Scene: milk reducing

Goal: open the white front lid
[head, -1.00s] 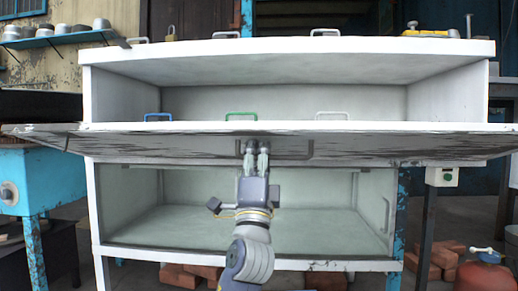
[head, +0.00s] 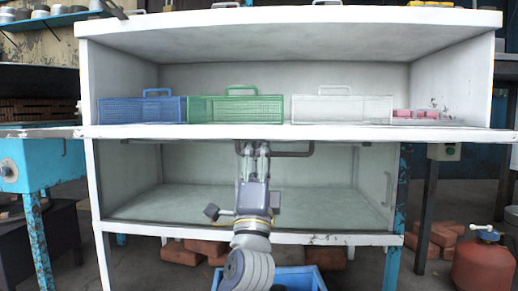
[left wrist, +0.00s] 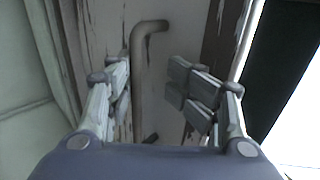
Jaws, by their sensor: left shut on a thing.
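My left gripper (head: 254,150) reaches up from below to the underside of the white cabinet's middle shelf edge, in front of the lower compartment. It is shut on a bar handle (head: 290,154) there. In the left wrist view the handle (left wrist: 140,75) shows as a bent bar on a scuffed white panel, the white front lid (left wrist: 105,30), with a finger on either side. In the head view the lid's broad face is hidden; I cannot tell it from the shelf edge. The lower compartment (head: 190,205) is open to view. My right gripper is not in view.
Blue (head: 140,109), green (head: 235,109) and white (head: 342,109) baskets stand in the upper compartment, with pink items (head: 415,114) to their right. Bricks (head: 182,253) and a blue crate (head: 318,280) lie under the cabinet. A red canister (head: 483,268) stands at right.

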